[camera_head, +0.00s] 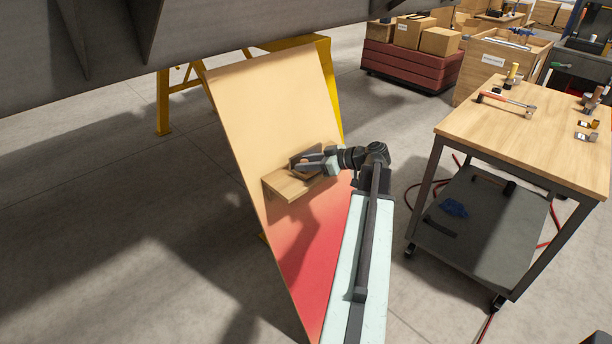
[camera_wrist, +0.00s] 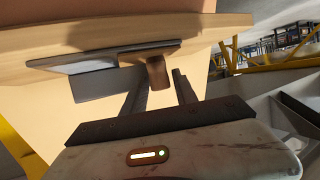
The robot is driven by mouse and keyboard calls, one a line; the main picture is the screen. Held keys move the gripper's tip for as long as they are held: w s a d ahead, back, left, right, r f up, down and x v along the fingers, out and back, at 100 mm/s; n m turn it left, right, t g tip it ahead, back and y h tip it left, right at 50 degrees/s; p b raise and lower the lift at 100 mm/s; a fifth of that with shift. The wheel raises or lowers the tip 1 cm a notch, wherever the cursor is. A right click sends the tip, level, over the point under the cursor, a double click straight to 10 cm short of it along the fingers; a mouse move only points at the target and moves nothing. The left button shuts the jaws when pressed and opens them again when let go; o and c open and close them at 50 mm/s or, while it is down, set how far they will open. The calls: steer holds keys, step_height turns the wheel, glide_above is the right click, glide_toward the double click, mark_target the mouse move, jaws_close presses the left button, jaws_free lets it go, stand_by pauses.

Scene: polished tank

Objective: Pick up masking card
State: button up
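A flat grey plate with a brown peg-like grip, which looks like the masking card (camera_wrist: 95,82), lies along the wooden shelf (camera_wrist: 215,32) in the wrist view. In the head view the shelf (camera_head: 287,187) juts from a leaning board, and the dark grey card (camera_head: 301,156) shows only partly beside my gripper (camera_head: 300,167). In the wrist view my gripper (camera_wrist: 162,75) is open, its two fingers either side of the brown grip. A gap shows between the grip and the right finger; contact on the left side cannot be told.
The leaning board (camera_head: 270,100) fades from cream to red and stands by a yellow trestle (camera_head: 163,100). A wood-topped cart (camera_head: 530,125) with tools stands at right. A dark tank hull (camera_head: 200,35) overhangs at upper left. The floor at left is clear.

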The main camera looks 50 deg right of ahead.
mark_target(306, 161)
steer(key=shift+w, duration=0.15)
jaws_close()
step_height(306, 161, up, 4)
steer(key=p, duration=0.4)
steer(key=shift+f, duration=0.2)
steer(key=shift+s+d+r, duration=0.15)
steer(key=shift+s+d, duration=0.05)
steer(key=shift+s, duration=0.05)
steer(key=s+d+r+p, duration=0.1)
steer(key=s+d, duration=0.8)
steer(key=s, duration=0.3)
